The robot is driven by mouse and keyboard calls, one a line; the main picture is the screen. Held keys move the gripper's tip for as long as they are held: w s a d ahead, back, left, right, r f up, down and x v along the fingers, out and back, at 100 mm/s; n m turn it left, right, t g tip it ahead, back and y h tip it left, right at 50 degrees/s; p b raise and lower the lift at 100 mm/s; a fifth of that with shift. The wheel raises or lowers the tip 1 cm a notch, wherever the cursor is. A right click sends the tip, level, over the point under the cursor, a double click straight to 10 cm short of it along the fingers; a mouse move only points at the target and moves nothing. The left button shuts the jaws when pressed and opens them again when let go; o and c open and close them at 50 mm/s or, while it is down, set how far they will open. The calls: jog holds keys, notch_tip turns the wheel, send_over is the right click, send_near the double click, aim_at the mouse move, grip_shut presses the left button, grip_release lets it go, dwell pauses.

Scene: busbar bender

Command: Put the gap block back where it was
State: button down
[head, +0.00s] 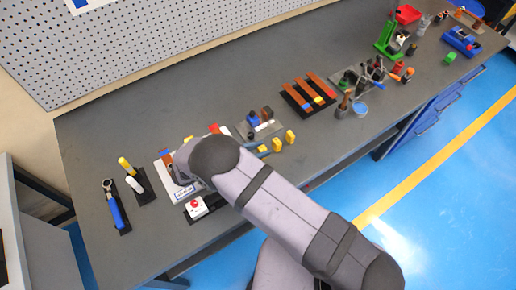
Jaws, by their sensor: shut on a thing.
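My arm reaches in from the lower right over the front left of the grey bench (180,105). Its rounded wrist hides my gripper's fingers, and whatever is between them cannot be seen. I cannot pick out the gap block for certain. Two small yellow pieces (290,136) stand just right of the wrist, in front of a grey fixture (268,131) with blue and brown parts.
A red button box (196,206) sits by the front edge. A blue-handled tool (116,211) and yellow and white handles (138,180) lie at left. A rack of copper-coloured bars (310,90), a hand tool cluster and a green press (388,42) stand to the right. The back left is clear.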

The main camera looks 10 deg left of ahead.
jog(key=shift+f, duration=0.1)
jog(key=shift+f, duration=0.15)
jog(key=c, duration=1.5)
grip_release()
jog(key=shift+r, duration=0.3)
jog(key=shift+s+a, duration=0.1)
jog(key=shift+a, duration=0.1)
jog(key=b+v, duration=0.5)
jog(key=v, duration=0.5)
jog(key=shift+s, duration=0.1)
jog(key=shift+b+v, duration=0.4)
jog(key=shift+v, duration=0.35)
